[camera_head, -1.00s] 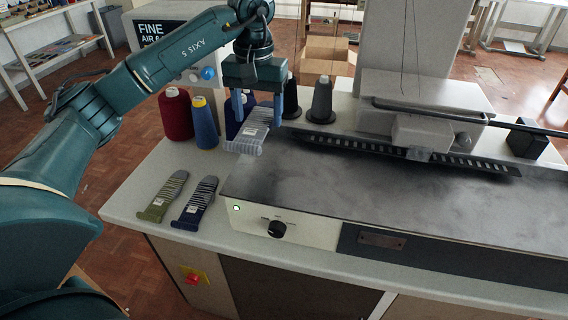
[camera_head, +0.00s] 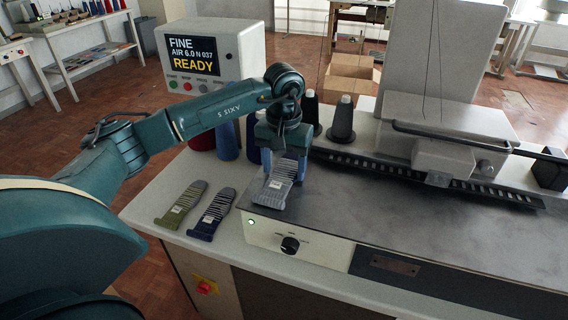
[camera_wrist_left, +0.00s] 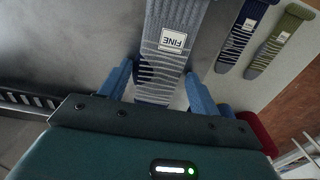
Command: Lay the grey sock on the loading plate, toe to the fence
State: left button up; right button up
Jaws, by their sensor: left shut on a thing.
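The grey striped sock (camera_head: 273,193) with a white label hangs from my left gripper (camera_head: 279,172), over the left end of the dark loading plate (camera_head: 400,225). Its lower end points to the plate's front edge. It also shows in the left wrist view (camera_wrist_left: 178,15), running up between the two blue fingers of my left gripper (camera_wrist_left: 158,76). The gripper is shut on the sock. Whether the sock touches the plate is unclear. My right gripper is out of view.
A green sock (camera_head: 180,205) and a navy sock (camera_head: 212,214) lie on the white tabletop left of the plate. Yarn cones (camera_head: 342,120) stand behind the gripper. A black toothed strip (camera_head: 430,178) runs along the plate's back. The screen (camera_head: 193,54) reads READY.

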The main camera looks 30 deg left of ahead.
aim_at(284, 173)
pick_arm(q)
jog(key=shift+f, duration=0.25)
jog(key=o, duration=0.9)
jog(key=shift+r, duration=0.1)
jog(key=shift+o, duration=0.2)
jog(key=shift+r, duration=0.3)
notch_tip(284, 173, up, 12)
jog(key=shift+b, duration=0.35)
jog(key=shift+f, duration=0.1)
